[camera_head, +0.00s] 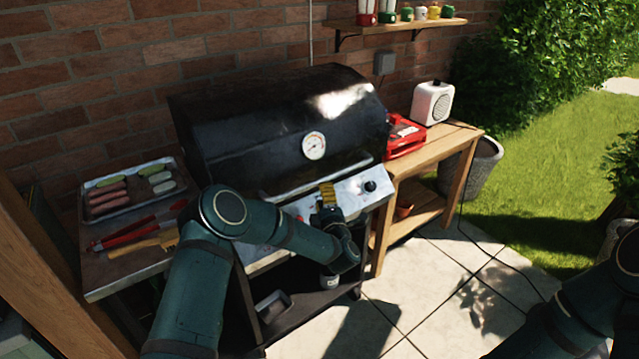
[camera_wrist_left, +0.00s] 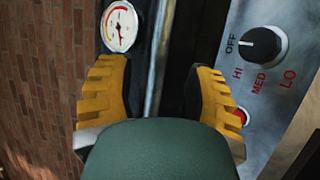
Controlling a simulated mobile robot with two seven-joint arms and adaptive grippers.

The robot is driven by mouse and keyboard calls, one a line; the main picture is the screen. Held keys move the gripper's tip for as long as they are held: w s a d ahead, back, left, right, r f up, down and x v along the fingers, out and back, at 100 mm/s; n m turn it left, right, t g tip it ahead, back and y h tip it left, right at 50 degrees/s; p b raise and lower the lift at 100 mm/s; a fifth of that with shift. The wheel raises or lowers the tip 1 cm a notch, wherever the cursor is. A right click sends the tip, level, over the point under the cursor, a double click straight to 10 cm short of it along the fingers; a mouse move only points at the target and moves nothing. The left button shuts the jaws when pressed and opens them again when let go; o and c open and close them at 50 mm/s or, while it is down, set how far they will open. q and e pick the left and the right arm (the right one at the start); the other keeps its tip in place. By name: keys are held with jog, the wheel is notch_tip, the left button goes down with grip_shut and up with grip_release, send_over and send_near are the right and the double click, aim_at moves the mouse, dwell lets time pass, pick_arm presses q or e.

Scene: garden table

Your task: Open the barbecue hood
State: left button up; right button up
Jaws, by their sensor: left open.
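The barbecue hood (camera_head: 240,135) is black, rounded and closed, with a round dial gauge (camera_head: 314,146) on its front. A pale metal bar handle (camera_head: 275,194) runs along the hood's lower front edge. My left gripper (camera_head: 327,190) has yellow fingertips and is at the front of the hood, near the handle and above the control panel. In the left wrist view the open fingers (camera_wrist_left: 158,85) stand on either side of the handle (camera_wrist_left: 158,50), with gaps on both sides. My right arm shows at the lower right of the head view; its gripper is out of view.
The control panel (camera_head: 355,190) with a black knob (camera_wrist_left: 263,46) lies just below my left fingers. A side shelf holds a food tray (camera_head: 122,203) and tongs (camera_head: 130,232). A wooden table (camera_head: 450,145) with a red case (camera_head: 402,135) and white radio (camera_head: 433,103) stands right.

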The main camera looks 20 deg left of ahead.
aim_at(320, 179)
pick_arm(q)
jog(key=x, duration=0.6)
jog(key=shift+r, duration=0.1)
grip_shut()
